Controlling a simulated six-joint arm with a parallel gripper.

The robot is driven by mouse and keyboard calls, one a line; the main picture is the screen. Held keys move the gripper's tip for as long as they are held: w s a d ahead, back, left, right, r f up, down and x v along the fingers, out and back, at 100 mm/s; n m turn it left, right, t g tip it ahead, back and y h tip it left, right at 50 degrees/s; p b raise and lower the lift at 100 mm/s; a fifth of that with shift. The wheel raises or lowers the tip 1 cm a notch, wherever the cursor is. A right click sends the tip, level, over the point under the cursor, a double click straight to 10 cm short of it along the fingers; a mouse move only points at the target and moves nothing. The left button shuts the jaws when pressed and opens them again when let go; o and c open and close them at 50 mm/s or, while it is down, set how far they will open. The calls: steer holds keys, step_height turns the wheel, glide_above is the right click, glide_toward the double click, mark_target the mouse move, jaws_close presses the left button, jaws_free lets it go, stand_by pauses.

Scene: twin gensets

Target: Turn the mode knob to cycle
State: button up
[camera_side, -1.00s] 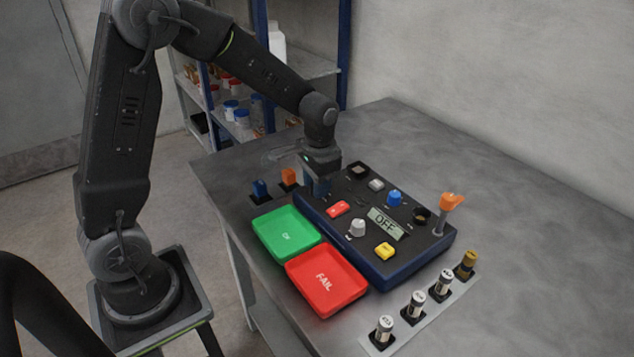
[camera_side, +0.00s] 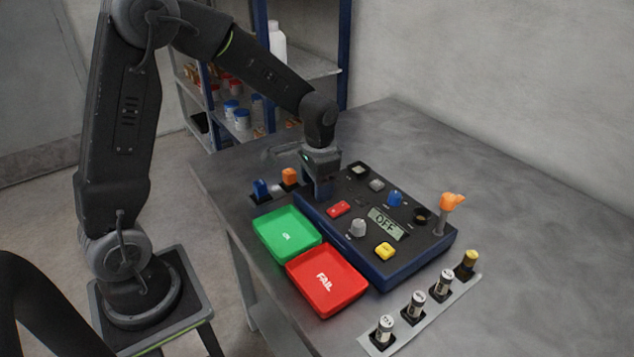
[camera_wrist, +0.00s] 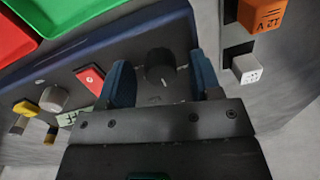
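My gripper (camera_side: 324,190) is over the left end of the dark control panel (camera_side: 408,275). In the wrist view its two blue fingers are apart, with a black knob (camera_wrist: 160,62) between them and a visible gap on each side. I cannot read any mode label, so I cannot confirm which knob is the mode knob. A grey knob (camera_side: 357,228) stands farther along the panel, beside the display (camera_side: 386,223), which reads OFF. In the side view the gripper hides the black knob.
Red (camera_side: 339,208), yellow (camera_side: 385,251) and blue (camera_side: 395,199) controls and an orange-topped lever (camera_side: 452,201) stand on the panel. Green (camera_side: 265,240) and red (camera_side: 318,300) trays lie in front. Blue (camera_side: 260,188) and orange (camera_side: 290,176) blocks are left of the gripper. Several cylinders stand at front right.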

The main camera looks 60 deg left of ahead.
steer(key=shift+r, duration=0.1)
step_height(320, 180, up, 14)
steer(key=d, duration=0.1)
stand_by(0.4)
steer(key=shift+s, duration=0.15)
steer(key=s+d+n+t, duration=0.1)
steer(key=s+d+t, duration=0.1)
steer(key=s, duration=0.7)
steer(key=s+d+t, duration=0.3)
steer(key=s+d, duration=0.1)
steer(key=s, duration=0.5)
steer(key=shift+s+d+r+n+h, duration=0.15)
steer(key=shift+d+r+n+h, duration=0.15)
steer(key=shift+n+h, duration=0.1)
